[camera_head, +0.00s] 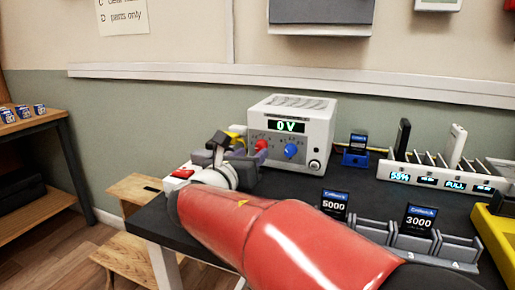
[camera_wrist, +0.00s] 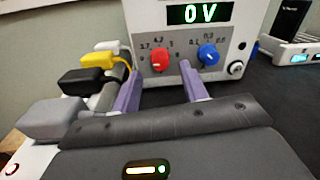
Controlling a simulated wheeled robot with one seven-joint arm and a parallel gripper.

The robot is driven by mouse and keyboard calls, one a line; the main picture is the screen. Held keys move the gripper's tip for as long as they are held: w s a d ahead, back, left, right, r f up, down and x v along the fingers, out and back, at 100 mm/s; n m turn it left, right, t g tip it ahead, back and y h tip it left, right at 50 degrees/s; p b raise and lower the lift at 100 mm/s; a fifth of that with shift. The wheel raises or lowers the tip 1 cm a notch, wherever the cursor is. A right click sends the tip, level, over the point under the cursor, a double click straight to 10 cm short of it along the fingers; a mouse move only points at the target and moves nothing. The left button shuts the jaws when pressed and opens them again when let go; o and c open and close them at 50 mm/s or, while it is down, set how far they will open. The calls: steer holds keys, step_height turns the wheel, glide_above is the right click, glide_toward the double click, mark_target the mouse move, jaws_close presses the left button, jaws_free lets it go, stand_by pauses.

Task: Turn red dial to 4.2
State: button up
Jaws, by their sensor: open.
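The red dial (camera_wrist: 160,60) is on the front of a white power supply box (camera_head: 318,110); it also shows in the head view (camera_head: 261,145). Numbers, among them 3.7 and 4.2, are printed around it in the wrist view. I cannot clearly tell which number its pale mark points at. The display (camera_wrist: 198,13) reads 0 V. My gripper (camera_wrist: 160,80) is open, its two purple fingers pointing at the panel on either side of the dial as seen from the wrist. The dial looks ahead of the fingertips, with no contact visible. In the head view my gripper (camera_head: 248,158) is partly hidden.
A blue dial (camera_wrist: 208,55) and a round knob (camera_wrist: 236,70) are right of the red dial. Black, yellow (camera_wrist: 108,58) and white plug-like pieces are left of my gripper.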

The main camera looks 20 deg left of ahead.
mark_target(258, 148)
steer(key=shift+w+d, duration=0.15)
steer(key=shift+w, duration=0.75)
steer(key=shift+w+d, duration=0.1)
steer(key=shift+w, duration=0.8)
jaws_close()
